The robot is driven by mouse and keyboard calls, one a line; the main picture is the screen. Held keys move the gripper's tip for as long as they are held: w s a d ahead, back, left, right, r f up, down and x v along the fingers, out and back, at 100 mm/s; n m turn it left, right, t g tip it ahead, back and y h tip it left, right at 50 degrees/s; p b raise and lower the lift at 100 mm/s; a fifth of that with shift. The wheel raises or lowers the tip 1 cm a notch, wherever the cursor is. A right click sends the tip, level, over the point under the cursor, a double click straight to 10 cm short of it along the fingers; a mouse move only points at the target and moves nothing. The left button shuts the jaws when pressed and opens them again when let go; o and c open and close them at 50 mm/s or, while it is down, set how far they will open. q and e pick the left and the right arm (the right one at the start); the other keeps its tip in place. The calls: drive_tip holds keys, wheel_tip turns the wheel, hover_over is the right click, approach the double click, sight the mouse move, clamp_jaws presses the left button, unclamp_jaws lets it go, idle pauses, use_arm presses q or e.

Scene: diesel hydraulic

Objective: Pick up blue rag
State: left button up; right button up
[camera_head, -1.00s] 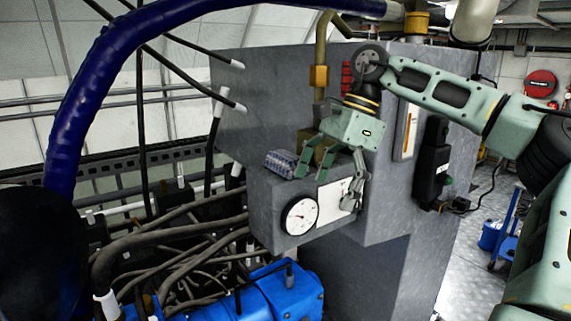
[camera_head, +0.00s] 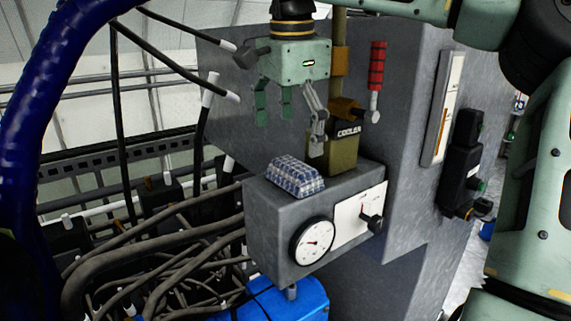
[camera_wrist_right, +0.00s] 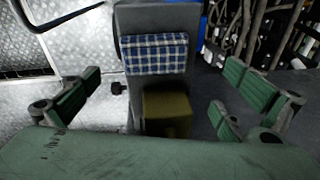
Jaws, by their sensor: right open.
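The blue rag (camera_head: 295,177) is a folded blue-and-white checked cloth. It lies on top of the grey box ledge (camera_head: 262,205), above a round gauge. It also shows in the right wrist view (camera_wrist_right: 155,53), at the upper middle between the spread fingers. My right gripper (camera_head: 292,130) is open and empty, pointing down, above the rag and apart from it. In the right wrist view its green fingers (camera_wrist_right: 155,98) stand wide apart at both sides. My left gripper is not in view.
An olive "COOLER" container (camera_head: 343,150) stands on the ledge just right of the rag. A red-handled tool (camera_head: 377,66) is on the grey cabinet wall. A gauge (camera_head: 313,242) and a knob panel (camera_head: 360,214) are on the ledge's front. Dark hoses (camera_head: 160,245) crowd the left.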

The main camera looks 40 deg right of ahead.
sight(295, 166)
drive_tip(key=shift+w+d+f, duration=0.1)
drive_tip(key=shift+f, duration=0.1)
drive_tip(key=shift+s+f, duration=0.2)
drive_tip(key=shift+f, duration=0.15)
drive_tip(key=shift+s+a+f+p, duration=0.4)
drive_tip(key=shift+s+f+p, duration=0.15)
drive_tip(key=shift+p, duration=0.1)
drive_tip(key=f, duration=0.1)
drive_tip(key=f+p, duration=0.1)
drive_tip(key=shift+w+d+f, duration=0.1)
drive_tip(key=shift+d+f, duration=0.1)
drive_tip(key=shift+f, duration=0.1)
drive_tip(key=shift+w+d+f+p, duration=0.2)
drive_tip(key=shift+w+f, duration=0.05)
drive_tip(key=shift+f, duration=0.25)
drive_tip(key=shift+w+d+f+p, duration=0.2)
drive_tip(key=shift+f, duration=0.45)
drive_tip(key=shift+a, duration=0.15)
drive_tip(key=shift+s, duration=0.1)
drive_tip(key=shift+c, duration=1.2)
drive_tip(key=c, duration=0.7)
drive_tip(key=shift+c, duration=0.9)
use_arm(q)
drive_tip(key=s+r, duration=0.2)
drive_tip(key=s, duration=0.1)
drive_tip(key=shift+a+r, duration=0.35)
use_arm(e)
drive_tip(key=shift+r, duration=0.2)
